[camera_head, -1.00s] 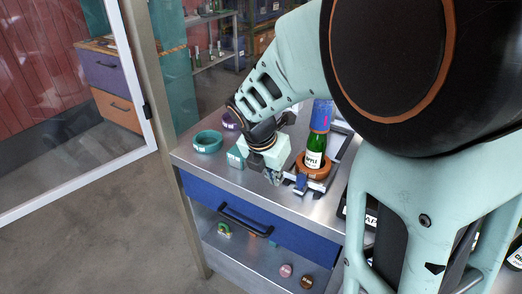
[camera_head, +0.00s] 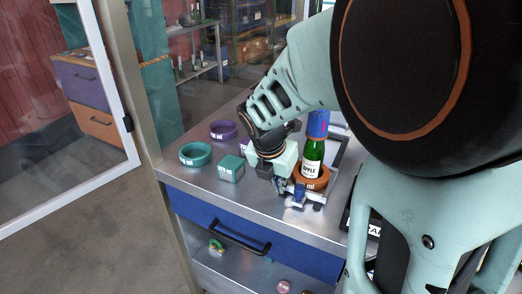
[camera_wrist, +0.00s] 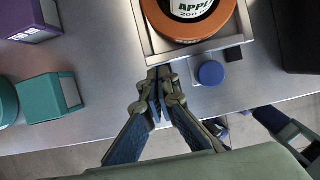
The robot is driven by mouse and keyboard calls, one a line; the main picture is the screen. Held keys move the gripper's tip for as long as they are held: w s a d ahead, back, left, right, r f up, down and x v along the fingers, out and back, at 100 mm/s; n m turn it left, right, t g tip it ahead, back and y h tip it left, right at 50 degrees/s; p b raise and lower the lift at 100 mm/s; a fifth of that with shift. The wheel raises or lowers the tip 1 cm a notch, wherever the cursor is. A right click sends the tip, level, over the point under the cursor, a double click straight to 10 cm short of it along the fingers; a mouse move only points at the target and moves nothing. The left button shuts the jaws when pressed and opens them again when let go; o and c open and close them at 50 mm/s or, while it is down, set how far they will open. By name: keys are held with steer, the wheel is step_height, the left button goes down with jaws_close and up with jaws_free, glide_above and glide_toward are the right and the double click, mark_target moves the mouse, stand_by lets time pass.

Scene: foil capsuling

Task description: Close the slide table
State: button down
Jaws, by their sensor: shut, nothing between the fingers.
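The slide table (camera_wrist: 195,48) is a grey metal tray-like frame on the workbench, with a blue round knob (camera_wrist: 210,73) at its front. A green bottle with a blue foil top (camera_head: 312,155) stands upright on it in an orange ring (camera_head: 311,178). In the head view the blue knob (camera_head: 299,190) shows in front of the ring. My gripper (camera_head: 279,185) is low beside the front left of the slide table. In the wrist view my gripper (camera_wrist: 158,80) is shut and empty, its tips at the frame's front edge; I cannot tell whether they touch.
A teal ring (camera_head: 195,154), a teal block (camera_head: 231,168) and a purple ring (camera_head: 223,129) stand left on the bench. A blue drawer (camera_head: 205,217) with a black handle is below. A dark box (camera_head: 360,225) lies to the right. Bare bench lies around the front left.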

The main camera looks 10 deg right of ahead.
steer(key=w+d+p, duration=0.2)
steer(key=w+d, duration=0.2)
steer(key=w, duration=0.1)
steer(key=w+d+p, duration=0.3)
steer(key=w+d, duration=0.1)
steer(key=w, duration=0.2)
steer(key=w+d+p, duration=0.2)
steer(key=w+d, duration=0.2)
steer(key=w, duration=0.1)
steer(key=shift+w+p, duration=0.25)
steer(key=shift+p, duration=0.1)
steer(key=shift+w+d+r, duration=0.1)
steer(key=shift+w, duration=0.05)
steer(key=shift+r, duration=0.1)
